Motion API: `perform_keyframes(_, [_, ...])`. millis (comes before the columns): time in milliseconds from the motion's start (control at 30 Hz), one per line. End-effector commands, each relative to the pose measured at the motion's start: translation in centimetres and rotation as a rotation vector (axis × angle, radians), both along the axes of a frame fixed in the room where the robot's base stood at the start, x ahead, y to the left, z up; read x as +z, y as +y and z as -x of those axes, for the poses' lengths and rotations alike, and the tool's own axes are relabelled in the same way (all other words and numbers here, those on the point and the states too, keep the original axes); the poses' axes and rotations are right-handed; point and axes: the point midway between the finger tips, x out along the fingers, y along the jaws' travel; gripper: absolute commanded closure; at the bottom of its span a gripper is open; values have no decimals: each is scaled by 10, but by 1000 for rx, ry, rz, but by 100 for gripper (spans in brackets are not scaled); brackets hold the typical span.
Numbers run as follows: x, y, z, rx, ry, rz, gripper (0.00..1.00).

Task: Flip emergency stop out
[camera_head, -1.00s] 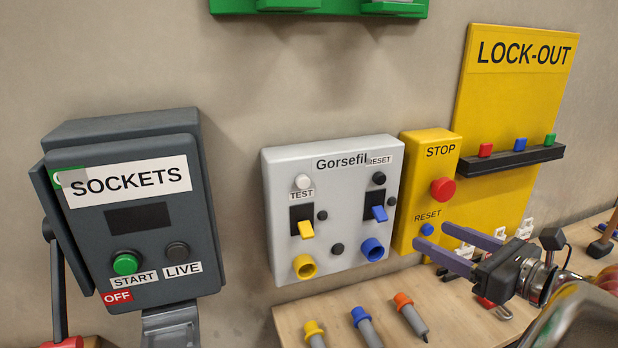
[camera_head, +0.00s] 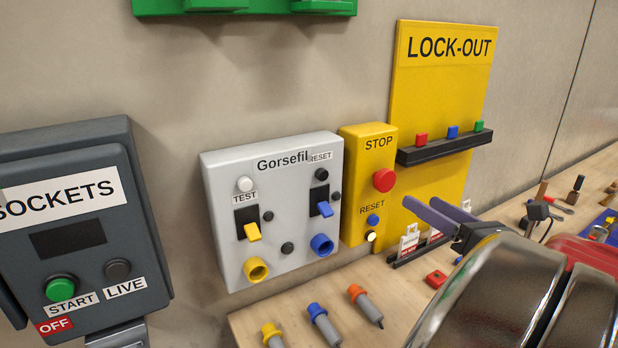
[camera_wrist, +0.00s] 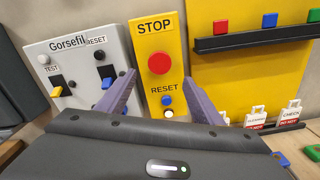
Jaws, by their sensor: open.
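The emergency stop is a red round button (camera_head: 384,180) on a yellow box (camera_head: 352,222) marked STOP and RESET, mounted on the wall. In the wrist view the red button (camera_wrist: 160,63) shows above a blue reset button (camera_wrist: 166,100) and a small white light (camera_wrist: 168,113). My gripper (camera_head: 420,207) is open and empty, in front of the box and to the lower right of the red button in the head view. In the wrist view my gripper's two purple fingers (camera_wrist: 157,90) stand apart, with the lower part of the yellow box between them. They look clear of the button.
A grey Gorsefil panel (camera_head: 275,210) with switches adjoins the box on the left. A yellow LOCK-OUT board (camera_head: 440,100) with a black shelf (camera_head: 445,148) is on the right. Colored plugs (camera_head: 325,325) and tags lie on the wooden bench (camera_head: 260,310) below.

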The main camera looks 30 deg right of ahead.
Motion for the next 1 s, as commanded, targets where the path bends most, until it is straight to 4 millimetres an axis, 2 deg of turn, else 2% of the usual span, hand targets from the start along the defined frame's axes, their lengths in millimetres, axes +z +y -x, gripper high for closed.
perform_keyframes(1000, [0, 5, -112, 4, 1, -1, 40])
